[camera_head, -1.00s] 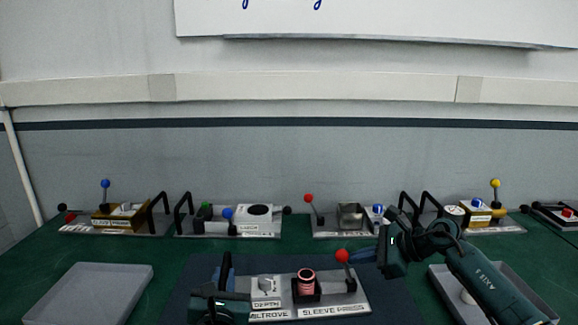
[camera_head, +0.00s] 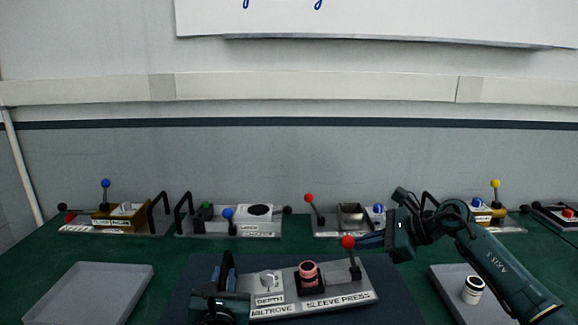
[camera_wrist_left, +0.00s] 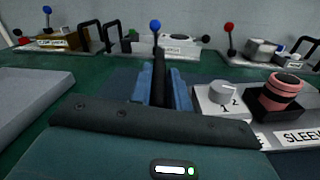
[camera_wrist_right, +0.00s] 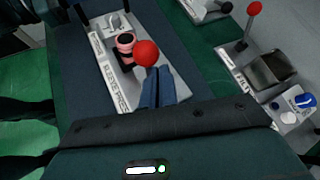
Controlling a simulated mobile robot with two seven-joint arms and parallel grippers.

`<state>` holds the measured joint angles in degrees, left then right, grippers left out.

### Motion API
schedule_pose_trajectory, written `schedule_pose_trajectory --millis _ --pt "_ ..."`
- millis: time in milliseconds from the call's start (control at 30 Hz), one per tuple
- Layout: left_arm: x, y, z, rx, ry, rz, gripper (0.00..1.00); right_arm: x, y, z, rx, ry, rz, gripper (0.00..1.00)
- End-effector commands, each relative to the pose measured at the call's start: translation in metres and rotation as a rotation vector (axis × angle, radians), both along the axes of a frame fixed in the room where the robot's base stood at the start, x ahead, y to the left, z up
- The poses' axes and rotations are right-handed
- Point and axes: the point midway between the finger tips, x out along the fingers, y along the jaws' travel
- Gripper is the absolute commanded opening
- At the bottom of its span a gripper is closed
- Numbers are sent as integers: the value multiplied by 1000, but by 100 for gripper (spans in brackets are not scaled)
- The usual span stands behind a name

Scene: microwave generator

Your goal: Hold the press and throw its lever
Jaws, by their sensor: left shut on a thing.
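The sleeve press (camera_head: 325,304) is a grey plate on the dark mat, with a depth dial (camera_head: 268,280), a pink sleeve (camera_head: 308,272) in a black holder and a red-ball lever (camera_head: 348,242) at its right. My left gripper (camera_head: 226,278) is at the press's left end. In the left wrist view its blue fingers (camera_wrist_left: 160,85) are shut on a dark upright handle (camera_wrist_left: 160,65). My right gripper (camera_head: 370,240) is just right of the red ball. In the right wrist view its fingers (camera_wrist_right: 156,86) are together, tips close behind the ball (camera_wrist_right: 147,53); contact is unclear.
A grey tray (camera_head: 88,292) lies at the left. Another tray (camera_head: 447,282) at the right holds a white-and-black cylinder (camera_head: 473,290). Several other devices with levers and handles, such as one with a red ball (camera_head: 309,198), line the back of the green table.

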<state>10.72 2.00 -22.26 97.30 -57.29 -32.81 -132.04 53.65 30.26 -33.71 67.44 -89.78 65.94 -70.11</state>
Motion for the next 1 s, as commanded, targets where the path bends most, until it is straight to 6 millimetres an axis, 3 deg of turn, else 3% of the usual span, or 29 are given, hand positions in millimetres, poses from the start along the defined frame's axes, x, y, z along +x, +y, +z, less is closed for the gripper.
schedule_pose_trajectory --millis 33,367,800,1000 --pt "-2 -2 -10 3 19 -3 0 1 0 5 6 -7 0 0" --pt "-2 -2 -10 3 19 -3 0 0 -4 8 6 -9 -3 0" --pt "-1 1 -9 4 18 3 0 -34 -68 48 0 -6 -5 0" --pt "-1 2 -8 6 17 6 0 -45 -87 62 0 -3 -2 0"
